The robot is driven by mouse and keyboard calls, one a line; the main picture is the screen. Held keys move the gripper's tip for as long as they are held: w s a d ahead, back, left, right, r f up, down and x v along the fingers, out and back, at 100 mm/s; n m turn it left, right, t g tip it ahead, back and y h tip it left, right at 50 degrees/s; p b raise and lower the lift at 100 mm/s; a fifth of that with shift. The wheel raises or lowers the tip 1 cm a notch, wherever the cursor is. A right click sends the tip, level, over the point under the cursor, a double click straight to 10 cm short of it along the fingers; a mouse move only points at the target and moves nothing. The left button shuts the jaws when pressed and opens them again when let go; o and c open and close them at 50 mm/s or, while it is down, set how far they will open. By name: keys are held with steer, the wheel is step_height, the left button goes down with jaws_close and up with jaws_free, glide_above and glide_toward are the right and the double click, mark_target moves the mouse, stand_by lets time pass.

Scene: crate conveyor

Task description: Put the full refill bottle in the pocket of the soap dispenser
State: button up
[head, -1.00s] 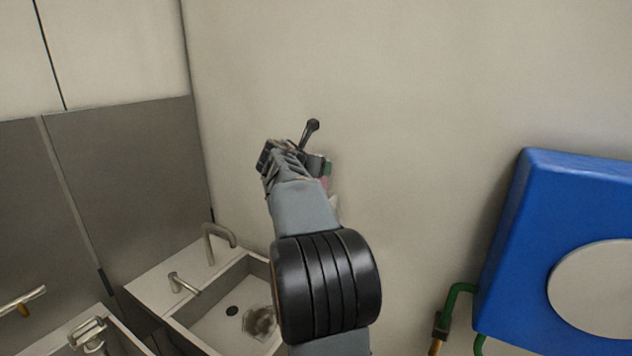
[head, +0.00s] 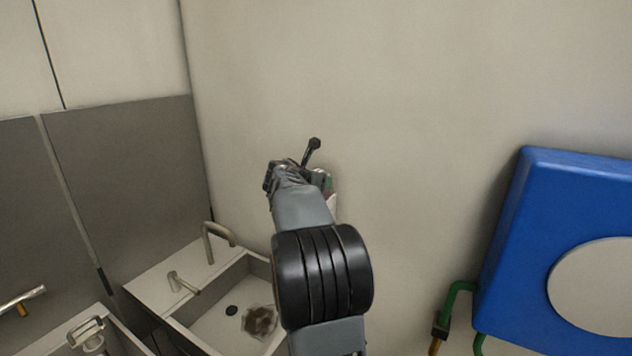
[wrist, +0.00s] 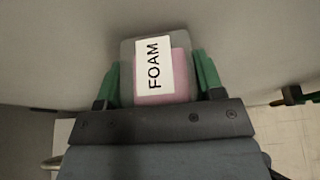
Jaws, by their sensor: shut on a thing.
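My gripper (wrist: 158,82) has green fingers on both sides of a bottle (wrist: 181,70) and is shut on it. The bottle has a grey, see-through-looking body, pink contents and a white label reading FOAM. In the head view my gripper (head: 322,180) is mostly behind my own arm, near the pale wall.
A sink basin (head: 215,325) with a brown stain and a curved tap (head: 217,235) stands at lower left. A large blue box (head: 530,220) with a round pale disc is on the right, with green piping below it. The wall (head: 400,90) between is bare.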

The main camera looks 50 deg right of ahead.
steer(key=shift+f, duration=0.15)
steer(key=o, duration=1.1)
steer(key=shift+r, duration=0.35)
steer(key=b+v, duration=0.1)
steer(key=v, duration=1.1)
steer(key=s+a+f+m+y, duration=0.4)
steer(key=a+f+m, duration=0.3)
steer(key=a, duration=0.2)
steer(key=s+a+f+m+y, duration=0.4)
steer(key=a+f+m, duration=0.3)
steer(key=a, duration=0.3)
steer(key=s+a+f+m+t+y, duration=0.1)
steer(key=s+a+f+m+y, duration=0.4)
steer(key=a+f, duration=0.3)
steer(key=shift+s+a+m, duration=0.6)
steer(key=shift+a+m, duration=0.3)
steer(key=shift+a, duration=0.1)
